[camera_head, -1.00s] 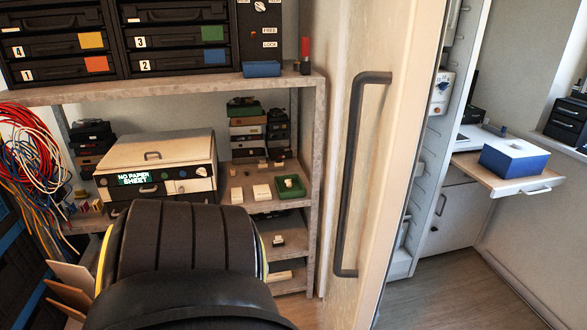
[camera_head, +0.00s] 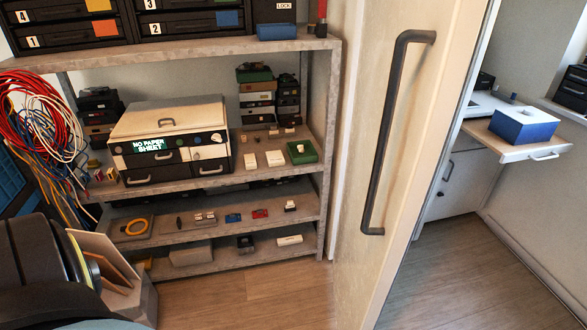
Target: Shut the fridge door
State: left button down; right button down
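The tall cream door (camera_head: 350,190) stands right of centre, with a long dark vertical handle (camera_head: 376,160) on its face. I take it to be the fridge door. It stands at an angle to me, and its right edge borders an open view of the room beyond. The fridge interior is not visible, so I cannot tell how far the door is open. A black rounded part of my arm fills the lower left corner, well apart from the door and handle. Neither gripper's fingers show in the head view.
A shelf unit (camera_head: 215,182) left of the door holds a printer-like box (camera_head: 168,140) and small items. Coloured cables (camera_head: 45,115) hang at far left. A blue-and-white box (camera_head: 526,126) sits on a pulled-out board (camera_head: 510,150) at right. Wooden floor (camera_head: 470,265) is clear there.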

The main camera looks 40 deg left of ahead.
aim_at(416, 60)
jog(key=u, duration=0.8)
jog(key=i, duration=0.45)
jog(key=z, duration=0.25)
jog(key=k, duration=0.35)
jog(key=u, duration=0.05)
